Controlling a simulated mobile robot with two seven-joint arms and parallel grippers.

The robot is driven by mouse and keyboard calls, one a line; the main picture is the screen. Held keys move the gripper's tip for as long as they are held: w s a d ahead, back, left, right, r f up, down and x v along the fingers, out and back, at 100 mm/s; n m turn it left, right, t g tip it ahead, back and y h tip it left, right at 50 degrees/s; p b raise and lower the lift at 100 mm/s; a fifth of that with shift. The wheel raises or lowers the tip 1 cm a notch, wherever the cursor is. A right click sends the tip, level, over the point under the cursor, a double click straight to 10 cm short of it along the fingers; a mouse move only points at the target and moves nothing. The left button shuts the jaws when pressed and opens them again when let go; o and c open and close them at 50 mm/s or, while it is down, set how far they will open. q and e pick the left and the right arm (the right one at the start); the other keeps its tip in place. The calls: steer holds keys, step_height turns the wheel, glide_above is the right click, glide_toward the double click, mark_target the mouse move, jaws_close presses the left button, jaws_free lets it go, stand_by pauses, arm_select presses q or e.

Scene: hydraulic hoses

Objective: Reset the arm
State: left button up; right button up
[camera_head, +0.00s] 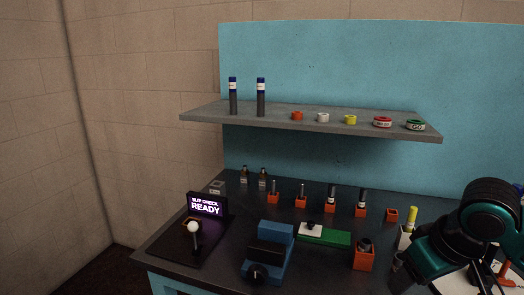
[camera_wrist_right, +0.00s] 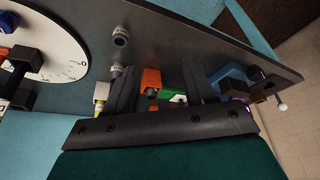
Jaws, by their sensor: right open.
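My right arm (camera_head: 465,240), dark with teal parts, reaches in at the right edge of the head view, over the right end of the dark bench. Its gripper is hard to make out there. In the right wrist view my right gripper (camera_wrist_right: 163,82) shows its two dark fingers spread apart with nothing held between them. Beyond the fingers, apart from them as far as I can tell, are an orange block (camera_wrist_right: 151,78) and a green-and-white piece. My left gripper is not in view.
The bench (camera_head: 225,255) carries a lit sign reading READY (camera_head: 206,206), a white-knobbed lever (camera_head: 193,228), a blue vise (camera_head: 268,255), a green block (camera_head: 325,236) and several orange holders. A grey shelf (camera_head: 200,115) above holds two blue-topped tubes and several coloured rings. A white dial (camera_wrist_right: 40,60) lies near the gripper.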

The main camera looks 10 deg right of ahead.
steer(key=s+a+f+n, duration=0.1)
steer(key=s+a+f, duration=0.55)
steer(key=f, duration=0.25)
steer(key=s+a+f+n, duration=0.1)
steer(key=s+a+f, duration=0.5)
steer(key=a+f, duration=0.15)
arm_select(q)
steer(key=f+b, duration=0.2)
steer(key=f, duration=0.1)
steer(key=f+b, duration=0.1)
steer(key=b, duration=0.1)
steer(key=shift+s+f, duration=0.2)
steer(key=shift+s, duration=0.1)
arm_select(e)
steer(key=w+a+f+t+y, duration=0.1)
steer(key=w+f+t, duration=0.2)
steer(key=f, duration=0.4)
steer(key=w+a+f+t, duration=0.1)
steer(key=w+f+t, duration=0.2)
steer(key=f, duration=0.4)
steer(key=shift+w+a+t+y, duration=0.3)
steer(key=shift+w+y, duration=0.1)
steer(key=shift+w, duration=0.25)
